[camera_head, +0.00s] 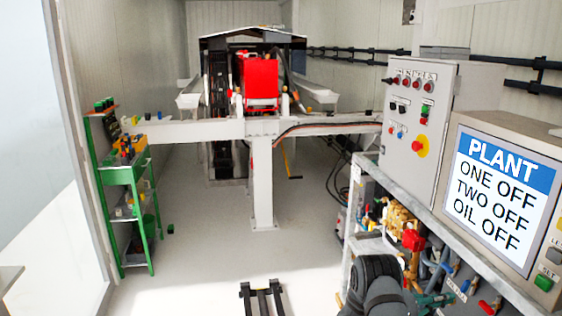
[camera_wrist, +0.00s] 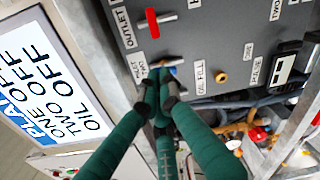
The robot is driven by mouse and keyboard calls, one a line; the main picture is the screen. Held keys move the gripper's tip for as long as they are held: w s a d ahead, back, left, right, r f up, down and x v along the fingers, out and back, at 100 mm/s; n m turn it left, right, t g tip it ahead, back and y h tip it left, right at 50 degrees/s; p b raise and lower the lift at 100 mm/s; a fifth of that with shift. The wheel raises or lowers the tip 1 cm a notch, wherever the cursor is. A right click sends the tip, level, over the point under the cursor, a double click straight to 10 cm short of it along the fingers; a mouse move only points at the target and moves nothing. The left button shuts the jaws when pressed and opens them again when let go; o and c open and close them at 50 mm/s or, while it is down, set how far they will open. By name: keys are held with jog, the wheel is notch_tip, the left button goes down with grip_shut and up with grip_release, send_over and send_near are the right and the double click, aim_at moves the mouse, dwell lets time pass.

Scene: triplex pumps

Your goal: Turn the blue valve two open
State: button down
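The blue valve handle (camera_wrist: 173,62) is in the wrist view, on a grey panel beside a small label that seems to read INLET TWO. It is partly hidden by my fingertips. My gripper (camera_wrist: 160,88) has dark green fingers that come together at the handle, with the tips at or right by it. Whether they grip it is unclear. In the head view, my gripper (camera_head: 434,301) is at the lower right by the pump bench, and the valve cannot be made out for certain. The PLANT screen (camera_head: 502,190) reads ONE OFF, TWO OFF, OIL OFF.
A red valve handle (camera_wrist: 153,23) is just above the blue one, near an OUTLET label. A brass fitting (camera_wrist: 221,77) is to the right by OIL FILL. Hoses and a metal frame crowd the lower right. A control cabinet (camera_head: 415,125) stands above the bench.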

aim_at(465, 291)
jog(key=d, duration=0.2)
jog(key=d+b, duration=0.1)
jog(key=d, duration=0.1)
jog(key=d+r, duration=0.1)
jog(key=d, duration=0.2)
jog(key=shift+w+d+b, duration=0.1)
jog(key=shift+b, duration=0.3)
jog(key=shift+w+f+b, duration=0.25)
jog(key=shift+w+b, duration=0.4)
jog(key=shift+b, duration=0.6)
dwell(1.1)
jog(key=shift+s+r, duration=0.15)
jog(key=shift+s+a+r, duration=0.1)
jog(key=shift+s+a, duration=0.1)
jog(key=shift+s, duration=0.1)
jog(key=shift+s+a, duration=0.15)
jog(key=shift+a, duration=1.3)
jog(key=shift+s+a, duration=0.1)
jog(key=shift+a, duration=1.35)
